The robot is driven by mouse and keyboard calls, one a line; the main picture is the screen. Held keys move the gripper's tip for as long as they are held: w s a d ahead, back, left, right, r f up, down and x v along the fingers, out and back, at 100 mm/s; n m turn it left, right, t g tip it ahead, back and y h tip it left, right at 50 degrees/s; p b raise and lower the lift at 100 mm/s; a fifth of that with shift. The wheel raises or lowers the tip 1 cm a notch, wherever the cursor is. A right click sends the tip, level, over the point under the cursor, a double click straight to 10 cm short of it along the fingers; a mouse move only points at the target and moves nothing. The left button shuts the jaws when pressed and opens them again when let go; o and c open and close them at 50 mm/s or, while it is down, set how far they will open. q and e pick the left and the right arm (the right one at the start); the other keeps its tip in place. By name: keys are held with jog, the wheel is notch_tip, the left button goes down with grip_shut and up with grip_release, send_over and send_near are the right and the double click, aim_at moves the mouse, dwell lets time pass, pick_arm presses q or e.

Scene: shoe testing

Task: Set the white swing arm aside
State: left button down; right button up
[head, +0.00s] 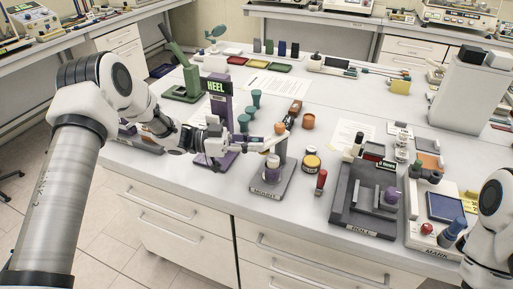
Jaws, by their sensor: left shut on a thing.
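The white swing arm (256,143) shows in the head view, held level above the front middle of the table. Its right end reaches over the grey MOUNT stand (268,188), near an orange-brown part (280,129). I cannot tell whether it touches the stand. My left gripper (219,144) comes in from the left and is shut on the arm's left end, in front of the purple HEEL stand. The gripper hides part of that end. My right arm shows at the lower right edge, but its gripper is out of view.
The HEEL stand (218,88) is close behind my left gripper. Teal cups (244,122), an orange cup (308,121), a yellow-banded jar (311,163) and a red-handled tool (321,181) stand nearby. A dark ROLL fixture (364,222) and MARK station (425,243) fill the right. Bare table (305,218) lies in front.

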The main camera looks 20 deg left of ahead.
pick_arm(q)
jog(key=shift+w+a+m+g, duration=0.25)
jog(key=shift+a+m+g, duration=0.05)
jog(key=shift+g, duration=0.2)
jog(key=shift+r, duration=0.1)
jog(key=c, duration=1.3)
grip_release()
jog(key=shift+o, duration=1.2)
jog(key=shift+d, duration=0.1)
jog(key=shift+w+d, duration=0.1)
jog(key=shift+w, duration=0.05)
jog(key=v, duration=1.2)
jog(key=shift+f, duration=0.25)
